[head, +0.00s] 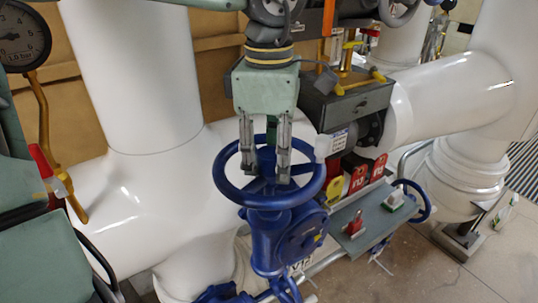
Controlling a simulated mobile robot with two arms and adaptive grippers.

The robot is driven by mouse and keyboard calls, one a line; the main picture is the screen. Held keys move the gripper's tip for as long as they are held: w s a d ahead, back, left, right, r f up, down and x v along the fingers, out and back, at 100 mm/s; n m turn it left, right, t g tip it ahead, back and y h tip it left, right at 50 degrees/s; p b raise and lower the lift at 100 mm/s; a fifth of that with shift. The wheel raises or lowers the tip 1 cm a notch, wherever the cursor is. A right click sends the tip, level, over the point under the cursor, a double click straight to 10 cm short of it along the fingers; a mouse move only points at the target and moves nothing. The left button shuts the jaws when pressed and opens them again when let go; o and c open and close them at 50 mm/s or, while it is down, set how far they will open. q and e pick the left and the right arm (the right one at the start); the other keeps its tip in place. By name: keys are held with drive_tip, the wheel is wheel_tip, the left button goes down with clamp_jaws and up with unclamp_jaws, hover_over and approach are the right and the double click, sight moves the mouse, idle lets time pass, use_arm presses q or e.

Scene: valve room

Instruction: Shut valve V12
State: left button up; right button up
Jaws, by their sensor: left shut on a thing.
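A blue handwheel (262,202) sits on top of a blue valve body (275,245) in the middle of the head view. My left gripper (266,178) comes down on it from above, its two grey fingers reaching inside the rim on either side of the hub. It is shut on the handwheel; the fingers hide part of the hub and spokes, so the exact contact is unclear. My right gripper is not in view.
Thick white pipes (135,80) stand close on the left and behind. Right of the wheel are a grey shelf (370,217) with small red and green items, red tags (359,178) and a smaller blue handwheel (424,203). A pressure gauge (22,37) is top left. Floor shows at lower right.

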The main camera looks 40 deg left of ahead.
use_arm(q)
drive_tip(key=shift+s+m+p, duration=0.2)
drive_tip(key=shift+m+p, duration=0.35)
drive_tip(key=shift+m, duration=0.35)
drive_tip(key=shift+m+p, duration=0.4)
drive_tip(key=shift+m, duration=0.6)
drive_tip(key=shift+c, duration=0.2)
drive_tip(key=m+p, duration=0.1)
drive_tip(key=m, duration=0.2)
drive_tip(key=shift+f, duration=0.1)
drive_tip(key=shift+f+m, duration=0.1)
drive_tip(key=shift+m, duration=0.6)
drive_tip(key=m+p, duration=0.1)
drive_tip(key=m, duration=0.2)
drive_tip(key=shift+m+p, duration=0.3)
drive_tip(key=shift+m, duration=0.6)
drive_tip(key=shift+f+m, duration=0.1)
drive_tip(key=shift+m, duration=0.3)
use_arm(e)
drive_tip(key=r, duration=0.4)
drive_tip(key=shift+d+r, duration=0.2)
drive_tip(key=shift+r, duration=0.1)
